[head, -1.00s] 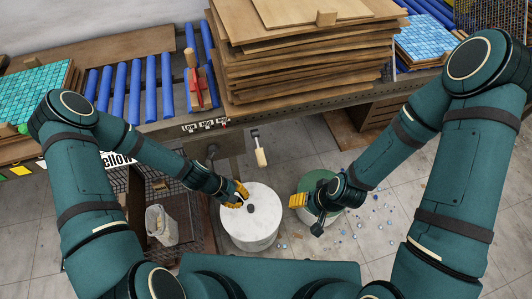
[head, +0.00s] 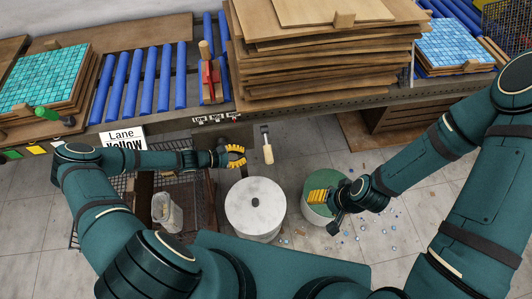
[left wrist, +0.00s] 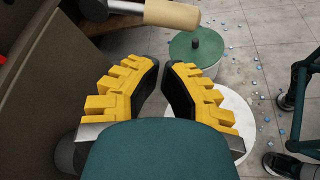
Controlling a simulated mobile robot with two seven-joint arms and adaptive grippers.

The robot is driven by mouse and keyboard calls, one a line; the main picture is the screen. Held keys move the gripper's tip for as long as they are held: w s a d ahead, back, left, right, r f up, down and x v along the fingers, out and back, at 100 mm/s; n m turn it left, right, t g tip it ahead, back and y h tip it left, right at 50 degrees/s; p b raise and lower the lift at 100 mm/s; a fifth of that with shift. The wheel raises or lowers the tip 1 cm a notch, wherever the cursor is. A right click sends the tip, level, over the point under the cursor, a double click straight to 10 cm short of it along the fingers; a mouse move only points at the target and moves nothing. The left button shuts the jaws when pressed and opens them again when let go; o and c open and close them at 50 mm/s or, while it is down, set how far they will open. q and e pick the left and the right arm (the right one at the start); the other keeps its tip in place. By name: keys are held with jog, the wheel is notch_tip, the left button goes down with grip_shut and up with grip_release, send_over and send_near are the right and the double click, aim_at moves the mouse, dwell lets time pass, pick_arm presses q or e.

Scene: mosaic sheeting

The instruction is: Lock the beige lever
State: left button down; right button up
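The beige lever (head: 267,152) hangs below the bench's front edge in the head view, its dark shaft up and its beige handle down. In the left wrist view its handle (left wrist: 172,14) lies across the top, beyond my fingertips and apart from them. My left gripper (head: 237,155) is just left of the handle in the head view. Its yellow fingers (left wrist: 162,68) are empty, with a narrow gap between their tips. My right gripper (head: 317,197) is over the green drum, well right of the lever; its fingertips are not clear.
A white drum (head: 254,204) and a green drum (head: 318,209) stand on the floor below. A red clamp with a brown handle (head: 210,80) sits on the bench beside stacked boards (head: 320,65). A dark panel (left wrist: 50,75) is close at left in the wrist view.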

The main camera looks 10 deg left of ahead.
aim_at(267, 145)
pick_arm(q)
jog(key=b+x, duration=0.2)
jog(key=x, duration=0.8)
dwell(0.4)
